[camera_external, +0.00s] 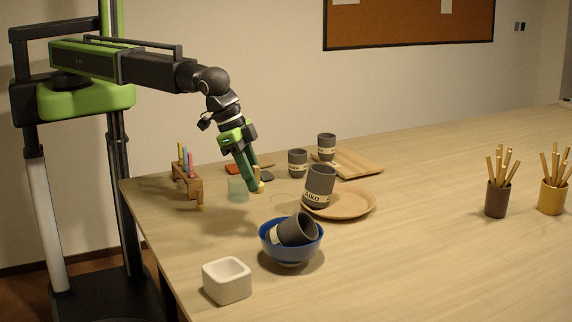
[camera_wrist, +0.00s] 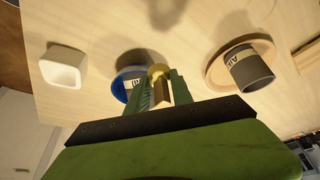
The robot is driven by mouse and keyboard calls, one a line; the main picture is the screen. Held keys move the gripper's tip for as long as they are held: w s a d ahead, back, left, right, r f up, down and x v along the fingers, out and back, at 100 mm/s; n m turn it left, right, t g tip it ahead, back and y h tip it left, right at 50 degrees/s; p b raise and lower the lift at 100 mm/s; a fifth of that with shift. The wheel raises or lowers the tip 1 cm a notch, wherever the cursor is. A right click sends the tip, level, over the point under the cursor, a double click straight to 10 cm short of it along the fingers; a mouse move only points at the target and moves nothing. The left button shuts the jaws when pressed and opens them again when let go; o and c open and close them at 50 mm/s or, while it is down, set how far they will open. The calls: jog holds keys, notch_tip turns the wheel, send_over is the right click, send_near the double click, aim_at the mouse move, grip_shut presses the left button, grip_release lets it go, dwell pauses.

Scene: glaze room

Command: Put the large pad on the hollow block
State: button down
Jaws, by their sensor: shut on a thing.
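My gripper (camera_external: 252,186) is low over the table's far left part, pointing down. It is shut on a tan handle with a rounded yellowish pad end, which I take for the large pad (camera_external: 260,187). In the wrist view the large pad (camera_wrist: 158,71) shows between the green fingers of my gripper (camera_wrist: 161,93); the fingers hide part of it. I cannot tell whether its end touches the table. The hollow block (camera_external: 227,281), white and square with an open recess, stands upright at the front left. It also shows in the wrist view (camera_wrist: 63,68), empty and apart from my gripper.
A blue bowl (camera_external: 290,245) with a tipped grey cup (camera_external: 298,230) stands between my gripper and the hollow block. A grey cup (camera_external: 319,186) stands on a round plate (camera_external: 355,203). A wooden rack (camera_external: 187,181) and a pale translucent container (camera_external: 238,190) are nearby.

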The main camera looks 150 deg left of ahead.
jog(key=w+d+r+m+p, duration=0.1)
jog(key=w+d, duration=0.4)
jog(key=d, duration=0.4)
jog(key=w+d+r+m+t+h+p, duration=0.15)
jog(key=w+d, duration=0.25)
jog(key=d, duration=0.4)
jog(key=w+d+r+m+g+y+p, duration=0.1)
jog(key=w+d, duration=0.4)
jog(key=d, duration=0.4)
jog(key=b, duration=0.7)
send_over(228, 269)
jog(key=s+d, duration=0.1)
jog(key=shift+h, duration=0.25)
notch_tip(228, 269, down, 7)
jog(key=shift+r, duration=0.15)
jog(key=shift+a, duration=0.2)
notch_tip(228, 269, down, 4)
jog(key=b, duration=0.4)
jog(key=shift+f+b, duration=0.2)
jog(key=shift+b, duration=0.15)
jog(key=shift+r+t, duration=0.25)
jog(key=shift+f, duration=0.15)
jog(key=c, duration=1.1)
grip_release()
